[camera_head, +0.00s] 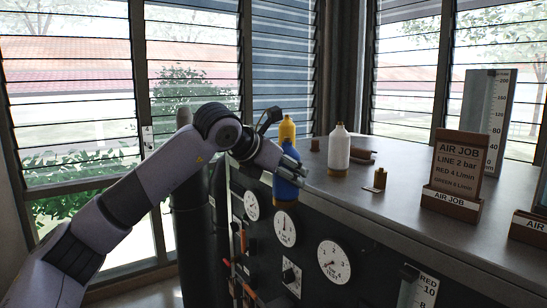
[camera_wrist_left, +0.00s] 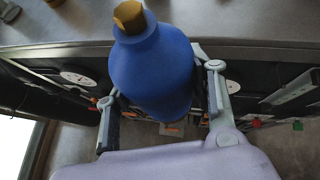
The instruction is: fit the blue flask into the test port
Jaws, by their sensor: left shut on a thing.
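The blue flask (camera_head: 286,188) is in my left gripper (camera_head: 289,168), at the counter's front edge above the gauge panel. In the left wrist view the blue flask (camera_wrist_left: 152,70) shows large between the two fingers, its brass-coloured cap (camera_wrist_left: 130,16) towards the top of the picture. My left gripper is shut on its body. A small brass socket on a square base (camera_head: 380,179) stands on the counter, right of the flask; I cannot tell for certain whether it is the test port. My right gripper is not in view.
A yellow flask (camera_head: 287,129) stands behind my gripper and a white flask (camera_head: 338,149) on the counter (camera_head: 345,200). A wooden sign (camera_head: 455,172) and a tall scale (camera_head: 487,122) stand at the right. Gauges (camera_head: 333,262) line the front panel.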

